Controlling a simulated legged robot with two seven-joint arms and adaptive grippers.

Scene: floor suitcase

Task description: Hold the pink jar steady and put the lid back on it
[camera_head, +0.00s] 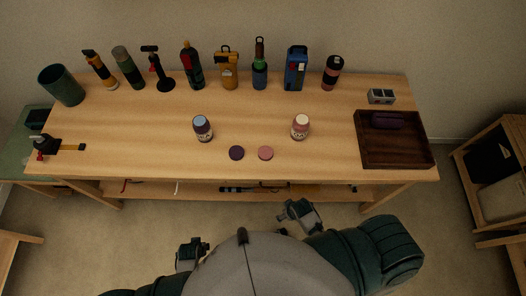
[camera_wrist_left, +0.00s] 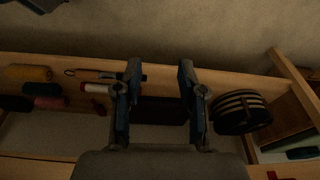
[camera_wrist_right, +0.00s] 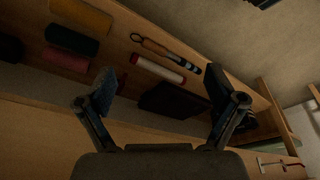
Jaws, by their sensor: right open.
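The pink jar (camera_head: 300,127) stands upright on the wooden workbench (camera_head: 330,155), right of the middle. A pink lid (camera_head: 265,153) lies flat near the bench's front edge, to the left of and in front of the jar. A dark purple lid (camera_head: 236,153) lies beside it. A second, dark jar with a pale blue top (camera_head: 203,127) stands further left. My left gripper (camera_wrist_left: 160,75) is open and empty, its fingers apart; in the head view it is low (camera_head: 192,251), off the bench's front. My right gripper (camera_wrist_right: 158,80) is open and empty, also in front of the bench (camera_head: 297,210).
Bottles and tools stand in a row along the bench's back. A dark wooden tray (camera_head: 412,156) lies at the right end, and a green cup (camera_head: 63,86) stands at the left. A lower shelf holds loose items.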

